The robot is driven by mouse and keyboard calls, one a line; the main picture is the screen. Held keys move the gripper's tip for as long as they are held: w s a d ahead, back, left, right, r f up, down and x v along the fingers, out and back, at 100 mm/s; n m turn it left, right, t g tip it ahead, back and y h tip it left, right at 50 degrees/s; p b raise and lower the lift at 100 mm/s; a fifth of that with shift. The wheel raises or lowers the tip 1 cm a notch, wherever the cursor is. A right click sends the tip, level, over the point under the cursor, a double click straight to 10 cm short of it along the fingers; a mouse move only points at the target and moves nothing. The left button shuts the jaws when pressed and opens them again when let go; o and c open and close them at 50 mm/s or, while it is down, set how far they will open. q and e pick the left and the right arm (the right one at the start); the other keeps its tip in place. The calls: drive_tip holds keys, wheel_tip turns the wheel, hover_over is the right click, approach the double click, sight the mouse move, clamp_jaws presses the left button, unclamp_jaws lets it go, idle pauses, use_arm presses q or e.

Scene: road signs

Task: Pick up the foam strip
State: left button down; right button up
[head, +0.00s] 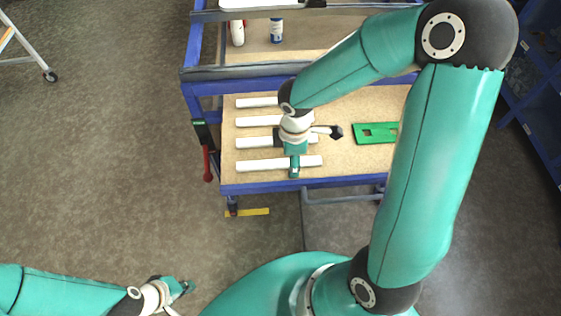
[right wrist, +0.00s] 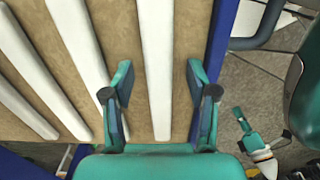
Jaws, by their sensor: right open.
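Several white foam strips lie side by side on the tan table top (head: 340,170). The nearest foam strip (head: 255,165) runs along the front edge in the head view. My right gripper (head: 294,168) is over this strip, pointing down. In the right wrist view the open fingers of the right gripper (right wrist: 160,75) stand on either side of a foam strip (right wrist: 157,35), with a gap on both sides. Whether the fingertips reach down to the table is unclear. My left gripper (head: 184,298) is away from the table at the lower left, open and empty.
A green plate (head: 375,133) with cutouts lies right of the strips. A blue frame (head: 270,187) edges the table. A red-handled clamp (head: 207,160) is at its left side. Bottles (head: 276,30) stand on the shelf behind.

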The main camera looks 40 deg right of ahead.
drive_tip(key=c, duration=0.9)
